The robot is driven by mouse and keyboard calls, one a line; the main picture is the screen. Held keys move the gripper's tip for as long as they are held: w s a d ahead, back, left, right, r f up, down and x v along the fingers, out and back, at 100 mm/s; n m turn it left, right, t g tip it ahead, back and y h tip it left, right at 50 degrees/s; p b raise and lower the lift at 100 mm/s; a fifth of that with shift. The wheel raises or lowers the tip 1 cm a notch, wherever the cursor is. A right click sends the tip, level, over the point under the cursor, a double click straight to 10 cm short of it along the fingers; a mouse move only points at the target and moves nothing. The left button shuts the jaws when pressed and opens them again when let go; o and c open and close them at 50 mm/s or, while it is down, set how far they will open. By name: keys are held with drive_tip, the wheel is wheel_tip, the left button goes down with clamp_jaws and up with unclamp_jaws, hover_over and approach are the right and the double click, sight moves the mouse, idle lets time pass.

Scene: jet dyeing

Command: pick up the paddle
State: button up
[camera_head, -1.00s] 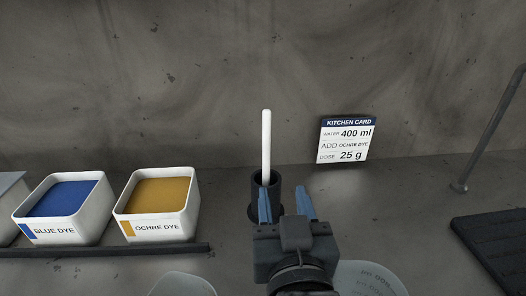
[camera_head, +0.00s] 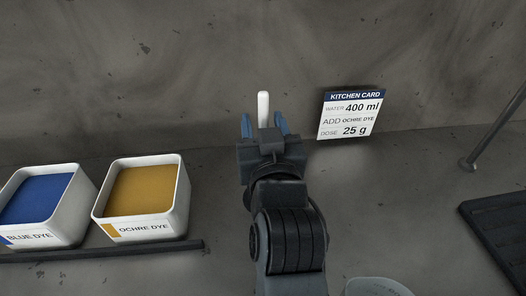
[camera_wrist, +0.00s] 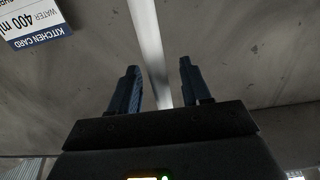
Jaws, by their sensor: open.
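The paddle (camera_head: 263,108) shows as an upright white rod whose top stands above my gripper in the head view. Its lower part and the dark holder it stood in are hidden behind my gripper and arm. My gripper (camera_head: 264,126) is open, with one blue finger on each side of the rod. In the wrist view the paddle (camera_wrist: 149,45) runs down between the two fingertips of my gripper (camera_wrist: 158,68), nearer the left finger. I cannot tell whether either finger touches it.
A tub of ochre dye (camera_head: 145,230) and a tub of blue dye (camera_head: 20,240) stand on the left behind a dark rail (camera_head: 100,252). A kitchen card (camera_head: 350,114) is at the wall. A dark ribbed mat (camera_head: 500,235) and a metal post (camera_head: 490,140) are on the right.

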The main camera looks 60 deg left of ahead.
drive_tip(key=shift+x, duration=0.8)
drive_tip(key=shift+c, duration=0.2)
clamp_jaws()
